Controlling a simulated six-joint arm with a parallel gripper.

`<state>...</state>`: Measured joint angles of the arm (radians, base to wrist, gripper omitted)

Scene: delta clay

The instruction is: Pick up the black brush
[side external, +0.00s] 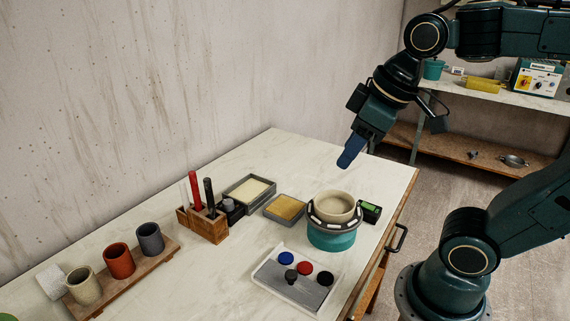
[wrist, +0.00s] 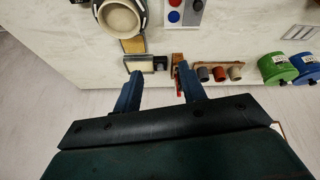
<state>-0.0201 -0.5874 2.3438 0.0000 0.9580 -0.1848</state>
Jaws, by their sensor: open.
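The black brush (side external: 209,195) stands upright in a wooden holder (side external: 209,229), beside a taller red-handled tool (side external: 195,190). My gripper (side external: 346,160) is high above the table's back right part, well to the right of the holder and apart from it. In the wrist view my gripper (wrist: 159,74) is open, with nothing between its two blue fingers. The wooden holder (wrist: 177,57) shows there near the right fingertip, and part of the red tool (wrist: 179,88) shows by that finger. I cannot make out the black brush in the wrist view.
Right of the holder are a grey tray (side external: 250,190), a yellow sponge tray (side external: 286,207) and a bowl (side external: 334,206) on a teal stand. A white tray (side external: 262,280) with colored knobs is in front. Several cups (side external: 117,259) stand on a board at left.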

